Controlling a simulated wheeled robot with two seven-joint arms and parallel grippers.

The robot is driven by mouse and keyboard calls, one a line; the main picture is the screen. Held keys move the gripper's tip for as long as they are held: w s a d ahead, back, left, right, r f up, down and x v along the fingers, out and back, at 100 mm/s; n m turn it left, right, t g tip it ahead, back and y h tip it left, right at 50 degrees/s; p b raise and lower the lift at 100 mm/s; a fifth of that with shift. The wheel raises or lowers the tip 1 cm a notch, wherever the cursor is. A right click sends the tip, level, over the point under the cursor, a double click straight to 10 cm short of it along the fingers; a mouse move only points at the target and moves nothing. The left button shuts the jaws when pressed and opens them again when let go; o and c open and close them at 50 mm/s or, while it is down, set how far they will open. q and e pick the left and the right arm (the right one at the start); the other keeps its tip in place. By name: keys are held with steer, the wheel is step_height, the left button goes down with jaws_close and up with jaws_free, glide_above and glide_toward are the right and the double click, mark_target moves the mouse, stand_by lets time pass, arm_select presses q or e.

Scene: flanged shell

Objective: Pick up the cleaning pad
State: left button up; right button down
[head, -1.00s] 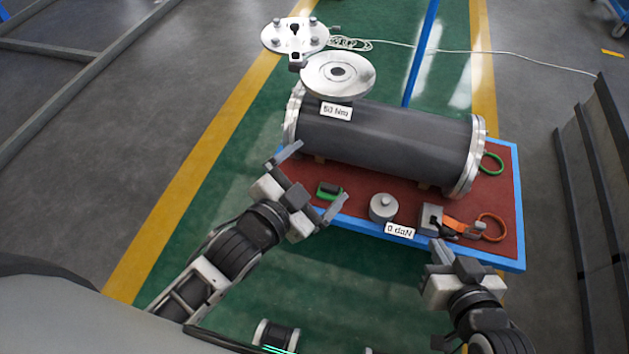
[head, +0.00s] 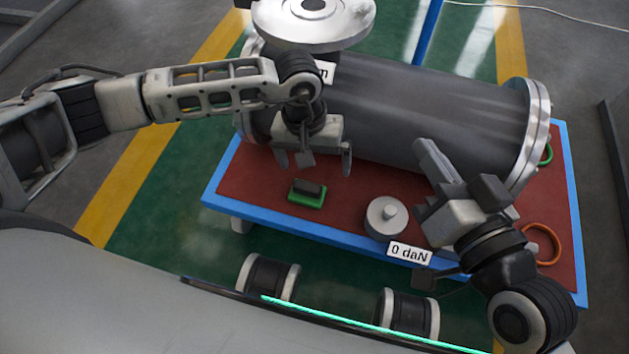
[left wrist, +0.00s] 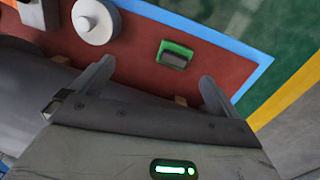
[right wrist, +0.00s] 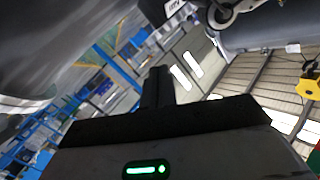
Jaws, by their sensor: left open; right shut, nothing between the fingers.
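The cleaning pad, a small green block with a dark top (head: 308,193), lies on the red table top near its front left edge. It also shows in the left wrist view (left wrist: 175,54), beyond and between my left fingers. My left gripper (head: 313,163) is open and empty, pointing down above the table, just behind the pad in the head view and apart from it. Its fingers also show in the left wrist view (left wrist: 156,75). My right gripper (head: 428,152) is shut and empty over the right part of the table. The right wrist view shows its closed fingers (right wrist: 157,86) but no pad.
The large dark flanged cylinder (head: 420,105) lies along the back of the table, close behind my left gripper. A grey weight-like knob (head: 384,220) stands right of the pad, behind a "0 daN" label (head: 409,254). An orange ring (head: 543,243) lies at the right.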

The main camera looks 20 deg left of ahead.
arm_select(q)
step_height(320, 180, down, 2)
steer(key=w+a+m+y, duration=0.1)
steer(key=w+a+y, duration=0.1)
steer(key=a, duration=0.1)
steer(key=b, duration=0.4)
glide_above(306, 189)
steer(key=shift+t, duration=0.3)
steer(key=f, duration=0.9)
steer(key=shift+s+a+f, duration=0.1)
steer(key=shift+s, duration=0.1)
steer(key=shift+f+b, duration=0.3)
steer(key=shift+f, duration=0.15)
step_height(306, 189, down, 4)
steer(key=b, duration=0.2)
steer(key=shift+w+f+b, duration=0.1)
steer(key=shift+f+b, duration=0.15)
steer(key=shift+b, duration=0.1)
steer(key=shift+f, duration=0.15)
steer(key=c, duration=1.1)
arm_select(e)
step_height(306, 189, up, 11)
steer(key=n+t+y, duration=0.4)
steer(key=n+y, duration=0.3)
steer(key=n, duration=0.4)
steer(key=shift+w+d+t+y, duration=0.15)
steer(key=shift+w+t+y, duration=0.15)
steer(key=shift+t+y, duration=0.1)
